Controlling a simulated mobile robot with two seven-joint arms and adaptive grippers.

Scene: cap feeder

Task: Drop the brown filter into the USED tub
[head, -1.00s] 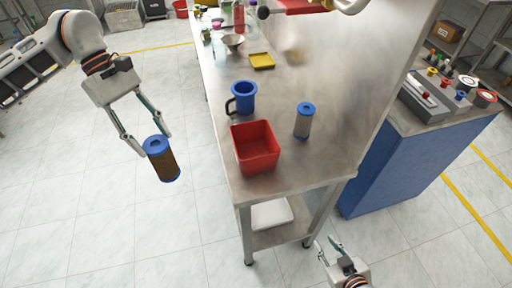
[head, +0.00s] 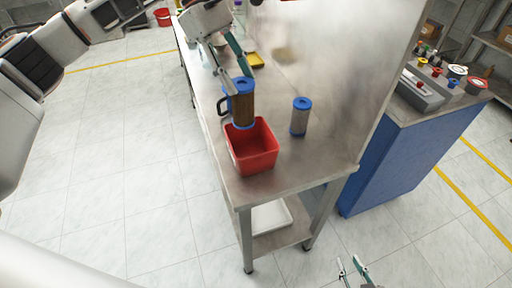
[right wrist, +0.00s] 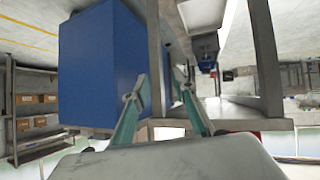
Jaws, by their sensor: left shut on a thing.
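The brown filter (head: 243,108) with blue ends is upright in my left gripper (head: 238,82), which is shut on it near its top. The filter hangs over the back part of the red tub (head: 253,163); its lower end overlaps the tub's back rim in the head view. No USED label is readable on the tub. A second, greyish filter (head: 300,118) with a blue cap stands on the bench to the right of the tub. My right gripper (head: 354,268) is low in front of the bench, open and empty; its fingers also show apart in the right wrist view (right wrist: 163,105).
A blue mug, its handle (head: 222,106) visible, is partly hidden behind the held filter. A yellow tray (head: 256,60) lies farther back on the steel bench (head: 290,177). A blue cabinet (head: 405,165) stands to the right. The bench front is clear.

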